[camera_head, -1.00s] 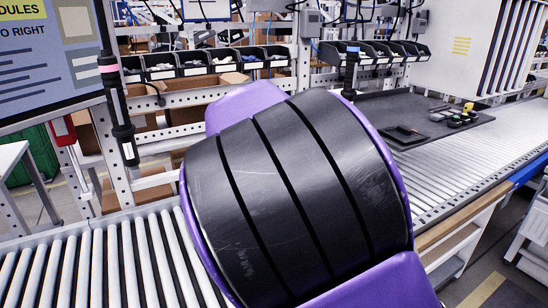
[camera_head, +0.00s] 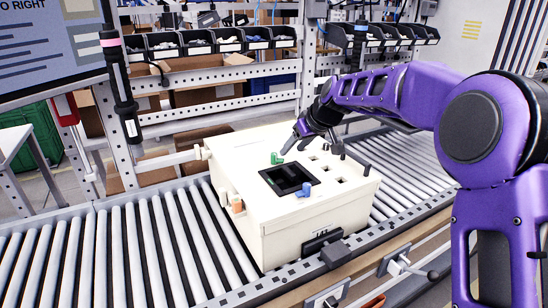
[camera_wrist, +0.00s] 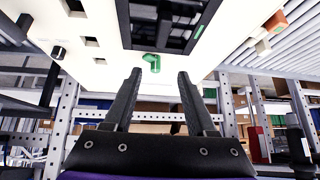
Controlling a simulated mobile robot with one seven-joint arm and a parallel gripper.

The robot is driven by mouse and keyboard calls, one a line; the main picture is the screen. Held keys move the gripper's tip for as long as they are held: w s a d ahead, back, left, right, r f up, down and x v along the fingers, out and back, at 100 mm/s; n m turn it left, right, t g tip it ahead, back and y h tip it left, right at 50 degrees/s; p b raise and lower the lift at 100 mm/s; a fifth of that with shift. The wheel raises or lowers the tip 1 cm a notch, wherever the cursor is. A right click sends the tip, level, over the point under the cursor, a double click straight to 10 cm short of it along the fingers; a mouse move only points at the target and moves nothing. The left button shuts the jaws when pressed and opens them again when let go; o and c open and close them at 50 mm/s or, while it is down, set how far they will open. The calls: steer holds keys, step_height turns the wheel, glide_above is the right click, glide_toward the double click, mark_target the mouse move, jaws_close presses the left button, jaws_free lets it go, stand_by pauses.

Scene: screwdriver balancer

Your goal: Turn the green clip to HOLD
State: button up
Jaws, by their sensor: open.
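The green clip (camera_head: 277,158) sits on top of a cream box (camera_head: 250,240), at the far edge of a black-framed square opening (camera_head: 290,178). It also shows in the wrist view (camera_wrist: 153,62) as an L-shaped green piece, just beyond and between my fingertips. My gripper (camera_wrist: 160,75) is open and empty, its two dark fingers apart. In the head view my gripper (camera_head: 300,132) is close above and beyond the clip, seemingly not touching it. No HOLD marking can be read.
A blue clip (camera_head: 304,190) sits at the opening's near edge. Small square holes and black posts lie on the box's right side. The box stands on a roller conveyor (camera_head: 130,260). A hanging black tool (camera_head: 122,90) is at left; bins (camera_head: 220,42) line the back.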

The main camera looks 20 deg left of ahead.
steer(key=n+y, duration=0.2)
glide_toward(274, 154)
steer(key=x, duration=1)
steer(key=shift+w+a+f, duration=0.1)
steer(key=shift+w, duration=0.05)
steer(key=shift+c, duration=0.4)
jaws_close()
